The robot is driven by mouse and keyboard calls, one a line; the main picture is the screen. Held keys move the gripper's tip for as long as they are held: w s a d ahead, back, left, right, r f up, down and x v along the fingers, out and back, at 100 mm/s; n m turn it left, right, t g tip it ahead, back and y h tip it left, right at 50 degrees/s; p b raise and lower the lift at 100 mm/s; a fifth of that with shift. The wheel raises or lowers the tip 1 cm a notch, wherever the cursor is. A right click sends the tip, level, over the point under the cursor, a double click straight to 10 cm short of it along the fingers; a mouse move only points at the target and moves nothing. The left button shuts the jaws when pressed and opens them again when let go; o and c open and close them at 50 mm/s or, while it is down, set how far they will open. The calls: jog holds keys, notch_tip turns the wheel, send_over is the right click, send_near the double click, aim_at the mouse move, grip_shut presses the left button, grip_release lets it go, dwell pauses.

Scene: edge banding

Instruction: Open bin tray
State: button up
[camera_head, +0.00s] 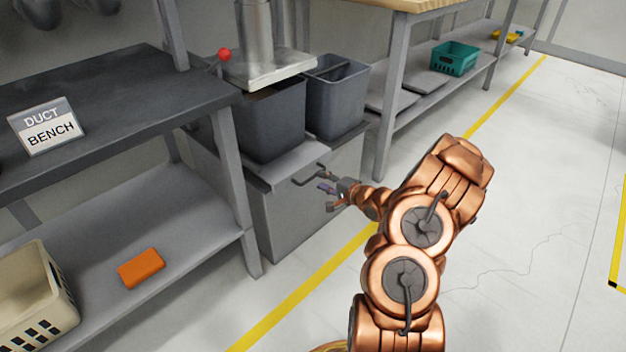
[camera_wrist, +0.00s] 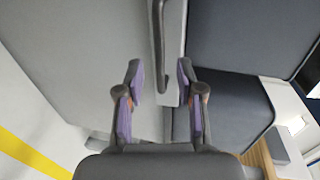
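The bin tray (camera_head: 285,165) is a grey pull-out unit with a flat front, beside the duct bench. Two dark grey bins stand on it, a front one (camera_head: 268,125) and a rear one (camera_head: 338,100). A dark bar handle (camera_head: 308,179) sits at the top of its front. My gripper (camera_head: 325,188) is close to the handle. In the wrist view my gripper (camera_wrist: 160,75) is open with purple-padded fingers. The handle (camera_wrist: 158,40) runs down from the top and its lower end appears between the fingers, with gaps on both sides. Depth contact cannot be told.
A metal duct with a square flange (camera_head: 268,68) hangs over the front bin, with a red-knobbed lever (camera_head: 224,54). The duct bench (camera_head: 110,120) stands left, holding a cream basket (camera_head: 35,295) and orange block (camera_head: 141,267) below. Shelving with a teal crate (camera_head: 455,58) stands behind. Floor right is clear.

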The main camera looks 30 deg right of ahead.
aim_at(313, 177)
jog(key=shift+b+x, duration=0.7)
jog(key=shift+x, duration=1.75)
jog(key=shift+c, duration=0.2)
grip_shut()
